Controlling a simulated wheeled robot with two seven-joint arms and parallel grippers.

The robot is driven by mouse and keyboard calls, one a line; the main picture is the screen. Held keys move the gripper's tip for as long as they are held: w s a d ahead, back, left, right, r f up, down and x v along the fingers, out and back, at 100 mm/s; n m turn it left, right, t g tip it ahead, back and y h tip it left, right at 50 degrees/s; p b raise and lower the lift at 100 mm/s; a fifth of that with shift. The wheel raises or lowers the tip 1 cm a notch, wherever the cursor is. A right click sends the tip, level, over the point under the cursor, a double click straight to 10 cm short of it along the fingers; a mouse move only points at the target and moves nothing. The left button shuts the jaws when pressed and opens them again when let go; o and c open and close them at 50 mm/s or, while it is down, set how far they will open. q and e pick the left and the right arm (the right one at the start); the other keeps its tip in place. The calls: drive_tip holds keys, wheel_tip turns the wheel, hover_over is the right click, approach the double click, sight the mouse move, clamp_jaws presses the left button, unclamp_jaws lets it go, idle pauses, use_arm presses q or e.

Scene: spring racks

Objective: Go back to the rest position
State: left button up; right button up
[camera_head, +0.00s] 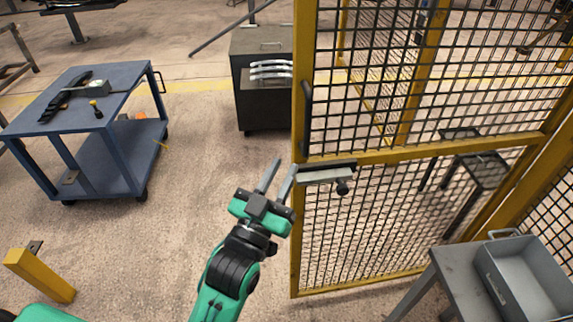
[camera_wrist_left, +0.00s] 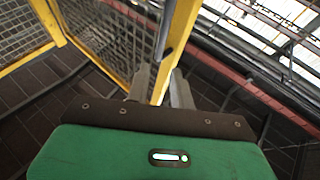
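My left gripper (camera_head: 284,166) is in the middle of the head view, on a green and black arm that rises from the bottom edge. Its two grey fingers are apart, with nothing between them in the head view. The fingertips appear beside the yellow post of the mesh gate (camera_head: 298,230), near its latch (camera_head: 327,174); I cannot tell whether they touch. In the left wrist view the open gripper (camera_wrist_left: 162,84) points toward the yellow post (camera_wrist_left: 178,45), which shows between and beyond the fingers. My right gripper is in neither view.
A blue cart (camera_head: 128,75) with tools stands at the left. A dark grey cabinet (camera_head: 262,110) stands behind my gripper. A grey table (camera_head: 460,280) with a metal bin (camera_head: 490,265) is at the lower right. A short yellow post (camera_head: 40,273) is at the lower left. Floor between is clear.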

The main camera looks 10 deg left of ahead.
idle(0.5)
